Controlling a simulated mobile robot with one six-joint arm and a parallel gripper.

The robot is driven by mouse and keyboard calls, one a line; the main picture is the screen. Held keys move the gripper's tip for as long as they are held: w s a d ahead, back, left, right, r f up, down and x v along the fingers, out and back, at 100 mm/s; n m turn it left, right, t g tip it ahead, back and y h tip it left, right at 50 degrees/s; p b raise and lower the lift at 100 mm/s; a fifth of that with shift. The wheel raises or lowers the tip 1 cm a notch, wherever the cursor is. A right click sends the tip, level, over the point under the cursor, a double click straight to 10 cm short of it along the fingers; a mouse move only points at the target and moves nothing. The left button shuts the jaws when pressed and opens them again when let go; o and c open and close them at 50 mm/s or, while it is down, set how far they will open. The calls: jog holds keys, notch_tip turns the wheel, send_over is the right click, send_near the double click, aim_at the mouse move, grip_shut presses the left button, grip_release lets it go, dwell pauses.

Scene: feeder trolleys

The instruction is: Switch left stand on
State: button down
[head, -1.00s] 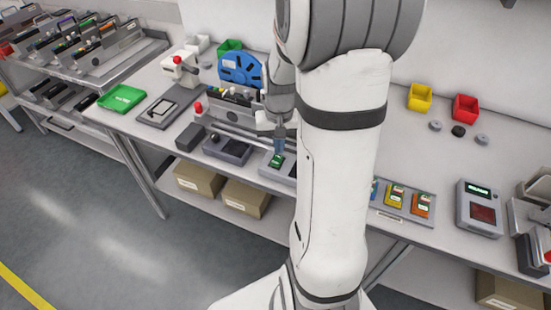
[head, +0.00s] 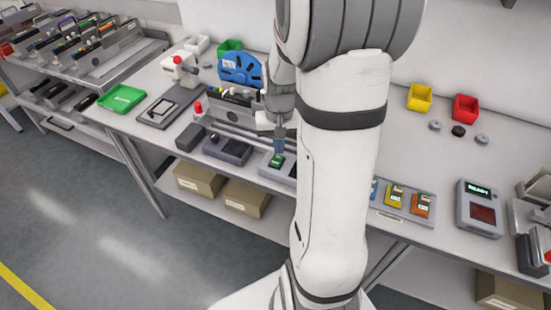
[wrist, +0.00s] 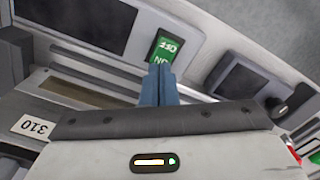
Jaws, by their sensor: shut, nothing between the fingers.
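A green rocker switch (head: 277,160) sits on a grey stand (head: 267,170) at the table's front edge, just left of my arm. In the wrist view the switch (wrist: 165,48) shows the words OFF and ON. My gripper (head: 279,149) points down over this switch. Its blue fingers (wrist: 158,70) are shut and empty, with the tips at the ON end of the switch. I cannot tell whether they press on it. My arm hides the stand's right part in the head view.
A dark-screened grey device (head: 228,149) stands left of the switch. A rail with a blue reel (head: 240,68) lies behind. Coloured cards on a tray (head: 391,216) and a device with a lit READY display (head: 479,208) stand right. Yellow (head: 420,97) and red (head: 465,107) bins are behind.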

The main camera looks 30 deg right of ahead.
jog(key=shift+f+b, duration=0.8)
jog(key=shift+f, duration=0.25)
dwell(0.6)
jog(key=shift+r, duration=0.1)
jog(key=shift+r+p, duration=2.7)
jog(key=shift+r, duration=0.8)
jog(key=s+a+r+n+t, duration=0.3)
jog(key=s+a+r+n, duration=0.1)
jog(key=s+a+r, duration=0.6)
jog(key=shift+s+a+r, duration=0.25)
jog(key=shift+s+a, duration=0.95)
